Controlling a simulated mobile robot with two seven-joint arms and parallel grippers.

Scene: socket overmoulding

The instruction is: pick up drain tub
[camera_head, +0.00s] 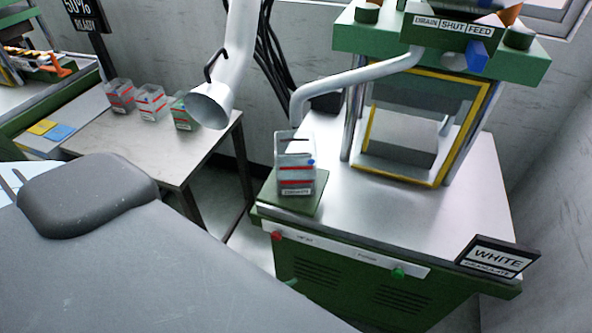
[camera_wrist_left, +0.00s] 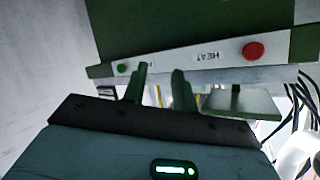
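The drain tub (camera_head: 295,172) is a clear box with red bands and a small label. It stands upright on a green pad (camera_head: 312,205) at the press bench's left corner, below the end of a bent grey pipe (camera_head: 350,78). My left gripper is mostly hidden in the head view; only a small green tip (camera_head: 291,283) shows, in front of the bench and below the tub. In the left wrist view the left gripper's two green fingers (camera_wrist_left: 160,88) stand apart with nothing between them. I cannot make out the tub in that view. My right gripper is not seen.
The bench front carries a red button (camera_head: 276,235) and a green button (camera_head: 398,272). The green press (camera_head: 430,100) and a WHITE sign (camera_head: 497,258) stand on the bench. Several similar tubs (camera_head: 152,102) stand on a side table (camera_head: 160,150). A wide grey hose (camera_head: 215,95) hangs left of the tub.

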